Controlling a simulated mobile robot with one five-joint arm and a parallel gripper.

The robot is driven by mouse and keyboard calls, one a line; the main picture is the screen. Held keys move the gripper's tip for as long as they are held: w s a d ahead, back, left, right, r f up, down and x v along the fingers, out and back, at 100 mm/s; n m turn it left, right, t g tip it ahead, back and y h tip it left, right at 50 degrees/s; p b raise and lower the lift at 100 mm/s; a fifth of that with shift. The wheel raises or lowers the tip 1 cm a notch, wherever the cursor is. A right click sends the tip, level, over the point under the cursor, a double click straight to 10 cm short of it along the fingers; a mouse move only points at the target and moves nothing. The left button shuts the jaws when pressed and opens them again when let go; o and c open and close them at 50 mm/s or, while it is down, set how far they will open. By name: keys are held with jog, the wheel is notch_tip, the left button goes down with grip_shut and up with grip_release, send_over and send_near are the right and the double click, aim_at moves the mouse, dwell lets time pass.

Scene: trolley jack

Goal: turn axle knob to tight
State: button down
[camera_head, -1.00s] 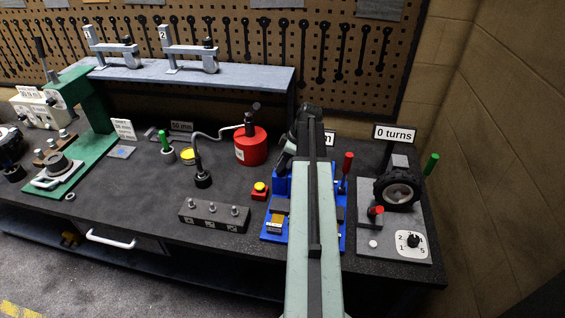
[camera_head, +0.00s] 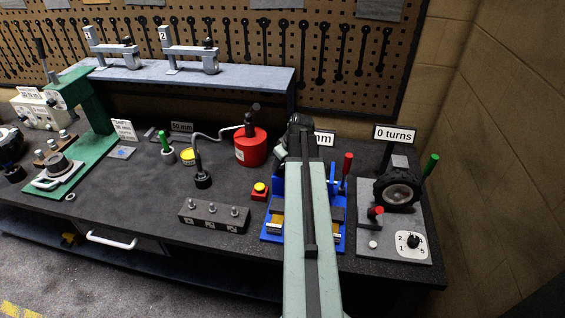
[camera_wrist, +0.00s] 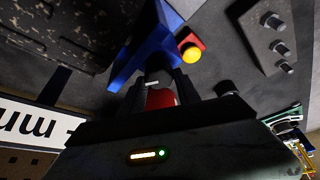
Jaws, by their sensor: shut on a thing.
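My gripper (camera_wrist: 162,88) shows in the wrist view with its two dark fingers close around a red part, which I take for the axle knob (camera_wrist: 160,98). A grey round piece lies just beyond it between the fingers. The knob is mostly hidden by the fingers and gripper body. The blue fixture (camera_wrist: 148,50) is right beside the fingers. In the head view, my arm covers the middle of the blue fixture (camera_head: 270,234) and hides the fingers and knob. A "0 turns" sign (camera_head: 395,134) stands above a black wheel (camera_head: 380,190) on the right.
A yellow button on a red base (camera_head: 260,190) sits left of the blue fixture, close to my gripper in the wrist view. A red can (camera_head: 250,150) with a hose stands behind it. A red-tipped lever (camera_head: 347,165) rises right of my arm. A studded block (camera_head: 213,216) lies front left.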

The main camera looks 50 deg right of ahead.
jog(key=m+h, duration=0.1)
jog(key=m, duration=0.1)
jog(key=m+h, duration=0.1)
jog(key=m, duration=0.2)
jog(key=shift+a+g, duration=0.2)
jog(key=shift+g, duration=0.2)
jog(key=m, duration=0.3)
jog(key=m+g+h, duration=0.1)
jog(key=m, duration=0.2)
jog(key=shift+w+f+g, duration=0.1)
jog(key=shift+w+g, duration=0.05)
jog(key=shift+g, duration=0.15)
jog(key=shift+m, duration=0.3)
jog(key=c, duration=0.9)
grip_release()
jog(key=shift+w+h, duration=0.1)
jog(key=shift+h, duration=0.2)
